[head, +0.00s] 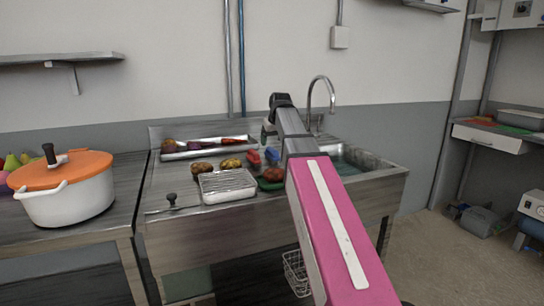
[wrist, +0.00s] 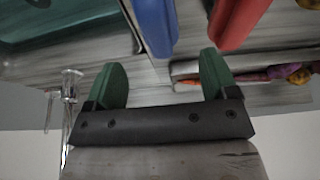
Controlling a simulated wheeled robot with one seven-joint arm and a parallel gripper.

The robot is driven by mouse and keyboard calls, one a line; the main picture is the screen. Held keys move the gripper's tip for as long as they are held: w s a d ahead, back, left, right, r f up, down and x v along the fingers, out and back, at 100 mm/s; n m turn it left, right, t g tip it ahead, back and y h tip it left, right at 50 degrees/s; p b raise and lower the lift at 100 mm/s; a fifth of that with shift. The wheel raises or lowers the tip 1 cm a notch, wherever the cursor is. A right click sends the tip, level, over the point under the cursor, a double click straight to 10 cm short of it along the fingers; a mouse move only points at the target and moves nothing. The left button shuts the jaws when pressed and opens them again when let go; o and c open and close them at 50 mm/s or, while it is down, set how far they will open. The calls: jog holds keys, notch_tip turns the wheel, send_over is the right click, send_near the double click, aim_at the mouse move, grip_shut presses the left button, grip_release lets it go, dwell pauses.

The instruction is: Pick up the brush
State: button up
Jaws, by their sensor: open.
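A blue long piece (wrist: 157,22) and a red long piece (wrist: 234,18) show cut off at the top of the wrist view. In the head view a small blue thing (head: 253,157) and a red thing (head: 271,155) lie on the sink's counter. Either may be the brush; no bristles show, so I cannot tell which. My gripper (wrist: 162,70) is open and empty, its two green fingers apart. The blue end lies ahead of the gap between them, and the red one ahead of the right finger. In the head view my arm hides much of the gripper.
A sink basin (head: 357,161) and faucet (head: 322,92) stand right. A wire-topped tray (head: 228,185), potatoes (head: 203,168) and a long vegetable tray (head: 203,152) crowd the counter. A white pot (head: 70,197) with an orange lid stands left.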

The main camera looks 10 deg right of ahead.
aim_at(272, 148)
jog(key=shift+x, duration=3.55)
jog(key=shift+s, duration=0.2)
jog(key=c, duration=1)
